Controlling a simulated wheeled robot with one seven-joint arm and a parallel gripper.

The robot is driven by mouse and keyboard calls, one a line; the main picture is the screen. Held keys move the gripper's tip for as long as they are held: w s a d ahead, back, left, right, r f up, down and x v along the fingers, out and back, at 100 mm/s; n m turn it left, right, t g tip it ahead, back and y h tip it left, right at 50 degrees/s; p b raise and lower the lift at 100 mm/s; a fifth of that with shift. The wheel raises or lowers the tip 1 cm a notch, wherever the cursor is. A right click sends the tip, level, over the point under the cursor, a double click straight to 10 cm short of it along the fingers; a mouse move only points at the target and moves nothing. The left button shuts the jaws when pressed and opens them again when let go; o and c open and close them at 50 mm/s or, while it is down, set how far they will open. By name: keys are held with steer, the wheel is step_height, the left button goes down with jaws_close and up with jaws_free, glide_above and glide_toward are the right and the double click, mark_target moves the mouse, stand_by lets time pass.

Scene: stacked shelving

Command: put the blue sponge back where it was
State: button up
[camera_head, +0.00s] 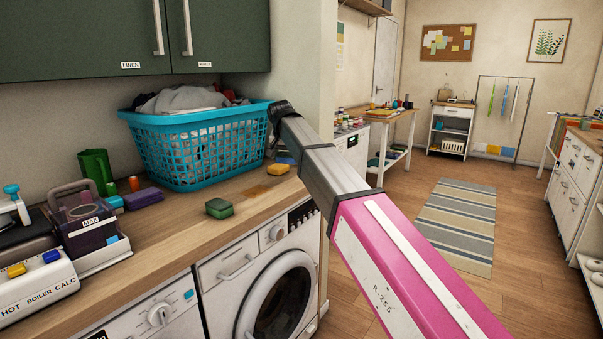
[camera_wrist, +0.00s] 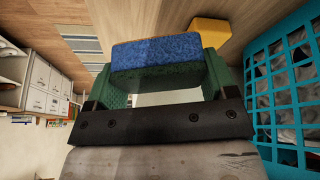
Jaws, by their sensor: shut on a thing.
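The blue sponge (camera_wrist: 157,52), with a dark green scouring side, is between the green fingers of my gripper (camera_wrist: 163,74) in the wrist view. The gripper is shut on it, near the counter edge. In the head view my arm reaches across to the right end of the counter and hides most of the gripper. A small blue patch (camera_head: 285,159) just beside the arm seems to be the held sponge. A yellow sponge (camera_wrist: 210,30) lies on the counter close by; it also shows in the head view (camera_head: 278,169).
A turquoise laundry basket (camera_head: 195,150) stands left of the gripper, against the wall. On the wooden counter (camera_head: 170,225) are a green sponge (camera_head: 219,208), a purple sponge (camera_head: 143,198), a green container (camera_head: 96,170) and an orange stain (camera_head: 256,190). Open floor lies right of the counter.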

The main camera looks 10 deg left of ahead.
steer(key=w+d+f, duration=0.1)
steer(key=w, duration=0.1)
steer(key=w+d+f, duration=0.2)
steer(key=shift+w+d+f, duration=0.1)
steer(key=shift+d+f, duration=0.05)
steer(key=shift+d, duration=0.1)
steer(key=shift+f, duration=2.05)
steer(key=shift+f, duration=0.1)
steer(key=o, duration=0.8)
steer(key=v, duration=1.2)
